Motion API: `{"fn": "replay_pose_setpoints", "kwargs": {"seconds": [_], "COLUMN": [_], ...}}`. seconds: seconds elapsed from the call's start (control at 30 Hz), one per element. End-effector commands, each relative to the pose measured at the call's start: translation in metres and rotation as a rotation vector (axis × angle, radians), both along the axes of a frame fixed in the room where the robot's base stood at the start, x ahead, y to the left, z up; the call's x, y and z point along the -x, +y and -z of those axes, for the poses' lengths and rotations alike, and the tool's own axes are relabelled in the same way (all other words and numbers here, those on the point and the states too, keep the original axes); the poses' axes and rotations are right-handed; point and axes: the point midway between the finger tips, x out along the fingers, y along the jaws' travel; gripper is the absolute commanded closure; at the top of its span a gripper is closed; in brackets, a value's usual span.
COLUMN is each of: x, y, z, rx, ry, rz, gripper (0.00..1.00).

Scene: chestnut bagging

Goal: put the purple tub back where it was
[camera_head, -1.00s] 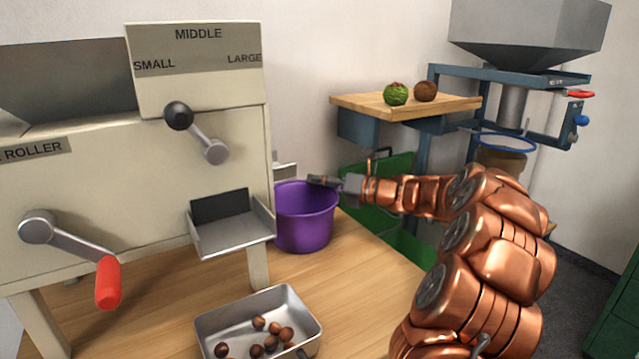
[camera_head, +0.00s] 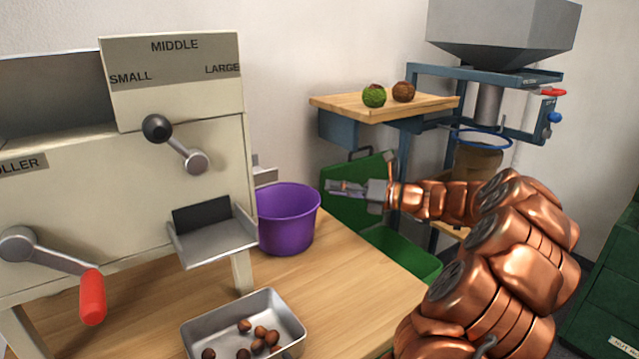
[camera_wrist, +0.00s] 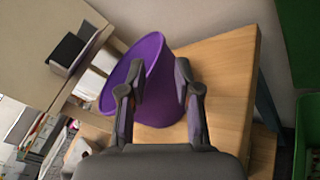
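The purple tub (camera_head: 287,222) stands upright on the wooden table in the head view, just right of the sorting machine's metal chute (camera_head: 212,236). The tub (camera_wrist: 150,75) also shows in the wrist view beyond my fingers, looking tilted because of the camera angle. My gripper (camera_head: 332,188) is just right of the tub's rim in the head view, with a small gap between them. In the wrist view my gripper's two fingers (camera_wrist: 160,72) are spread apart, with nothing held between them. The tub's far side and part of its left side are hidden.
A metal tray (camera_head: 283,313) with several chestnuts sits at the table's front. The machine's red-handled crank (camera_head: 92,297) sticks out at left. A green bin (camera_head: 405,255) stands beyond the table's right edge. The wooden table (camera_head: 345,280) is bare right of the tub.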

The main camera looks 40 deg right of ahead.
Motion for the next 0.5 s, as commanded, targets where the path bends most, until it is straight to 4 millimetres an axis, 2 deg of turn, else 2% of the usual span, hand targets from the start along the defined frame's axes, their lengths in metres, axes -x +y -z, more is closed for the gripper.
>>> {"fn": "replay_pose_setpoints", "kwargs": {"seconds": [0.2, 0.5], "x": [0.017, 0.019], "y": [-0.01, -0.011], "z": [-0.001, -0.001], "rx": [0.0, 0.0], "ry": [0.001, -0.001], "rz": [0.001, -0.001], "gripper": [0.67, 0.67]}}
